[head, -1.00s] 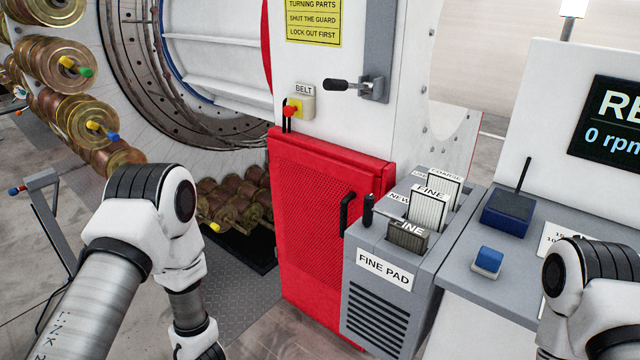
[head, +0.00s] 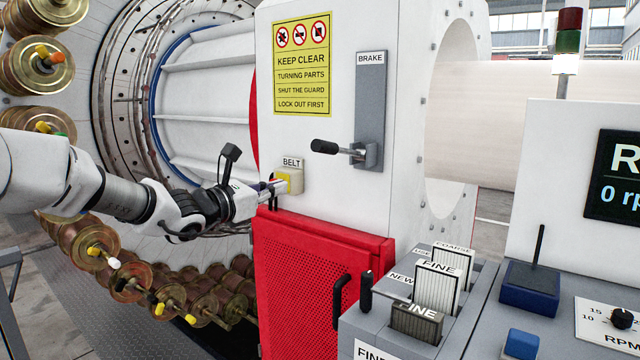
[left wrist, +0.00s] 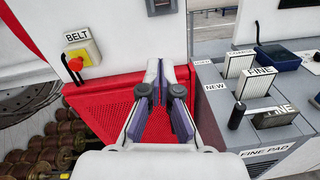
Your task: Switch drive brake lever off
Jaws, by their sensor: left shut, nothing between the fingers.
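The brake lever (head: 324,147) has a black grip that points left from a bracket low on a tall grey plate (head: 370,95) marked BRAKE. The plate is on the white machine wall. My left gripper (head: 275,186) is shut and empty, below and left of the grip and apart from it. In the head view it overlaps the yellow BELT box (head: 294,180). In the left wrist view my gripper's fingers (left wrist: 165,72) are together over the red guard, with a grey and dark part of the brake fitting at the top edge. My right gripper is out of view.
The BELT box with its red knob (left wrist: 76,64) sits left of my fingers. Below is the red mesh guard (head: 310,290) with a black handle. A grey pad holder (head: 405,325) stands front right. Brass spools (head: 40,55) line the left.

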